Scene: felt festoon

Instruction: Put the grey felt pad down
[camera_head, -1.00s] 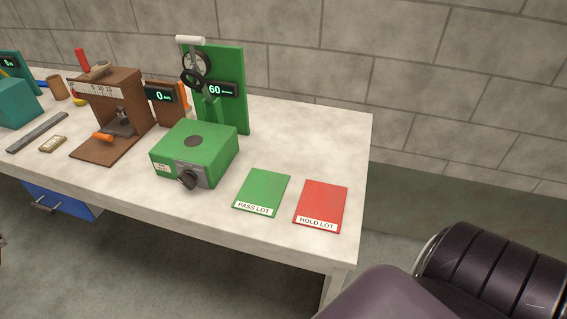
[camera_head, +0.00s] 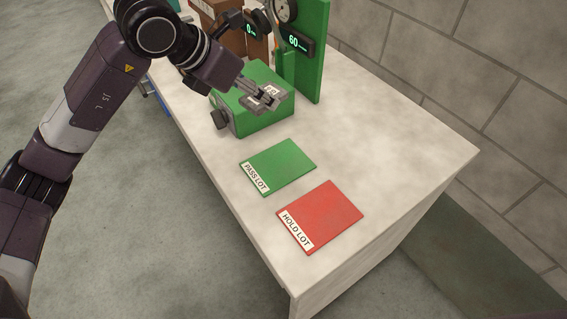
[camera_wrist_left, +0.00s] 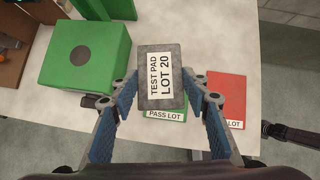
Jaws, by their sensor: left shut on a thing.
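The grey felt pad, labelled "TEST PAD LOT 20" (camera_wrist_left: 162,77), is held between the fingers of my left gripper (camera_head: 266,98). The gripper's two blue-lined fingers (camera_wrist_left: 163,92) are shut on the pad's sides in the left wrist view. In the head view the pad is small and mostly hidden by the fingers, in front of the green tester box. The green PASS LOT card (camera_head: 281,165) and the red HOLD LOT card (camera_head: 323,214) lie flat on the table with nothing on them. In the wrist view the pad partly covers the PASS LOT card (camera_wrist_left: 166,116).
The green tester box (camera_head: 240,118) has a knob on its front and a green upright panel (camera_head: 312,55) behind it. Brown equipment (camera_wrist_left: 22,40) stands beyond. The white table (camera_head: 405,150) is clear right of the cards, up to its edge.

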